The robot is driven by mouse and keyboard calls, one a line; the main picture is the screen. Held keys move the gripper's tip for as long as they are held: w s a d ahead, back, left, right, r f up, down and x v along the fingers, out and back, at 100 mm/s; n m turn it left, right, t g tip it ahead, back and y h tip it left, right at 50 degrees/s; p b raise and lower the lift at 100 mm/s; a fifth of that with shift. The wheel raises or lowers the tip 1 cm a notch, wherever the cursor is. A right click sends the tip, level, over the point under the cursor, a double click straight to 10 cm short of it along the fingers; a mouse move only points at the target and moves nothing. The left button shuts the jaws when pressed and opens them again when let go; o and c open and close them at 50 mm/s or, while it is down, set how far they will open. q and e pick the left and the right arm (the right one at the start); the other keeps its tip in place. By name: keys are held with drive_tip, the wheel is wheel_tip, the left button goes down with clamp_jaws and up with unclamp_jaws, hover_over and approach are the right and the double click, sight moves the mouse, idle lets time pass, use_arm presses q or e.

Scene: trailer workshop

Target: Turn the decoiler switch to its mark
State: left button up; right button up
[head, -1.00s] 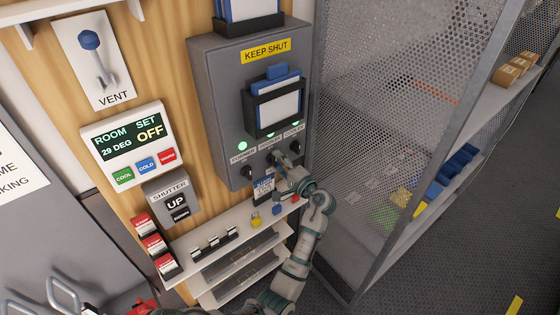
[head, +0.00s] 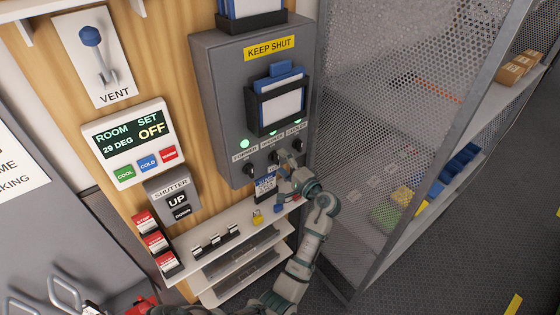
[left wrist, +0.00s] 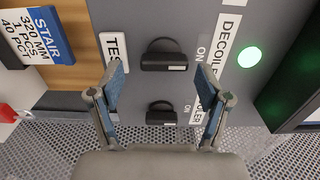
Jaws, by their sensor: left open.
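The decoiler switch (left wrist: 165,56) is a black knob on the grey panel (head: 222,100), beside the DECOILER label (left wrist: 231,22) in the left wrist view. A small ON mark (left wrist: 200,52) sits at its right. It is the middle knob of three in the head view (head: 273,157), partly hidden by my gripper. My left gripper (left wrist: 168,72) is open, its fingertips on either side of the space in front of the switch, nothing between them held. It shows at the panel's lower edge in the head view (head: 285,166). My right gripper is not in view.
The cooler switch (left wrist: 162,113) is close below the decoiler switch in the left wrist view. The former switch (head: 250,170) is at its left in the head view. A lit green lamp (left wrist: 249,57) is beside the label. A mesh cage (head: 365,130) stands close right; a shelf (head: 225,225) lies below.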

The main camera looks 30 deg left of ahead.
use_arm(q)
drive_tip(key=v, duration=0.6)
drive_tip(key=shift+w+a+f, duration=0.1)
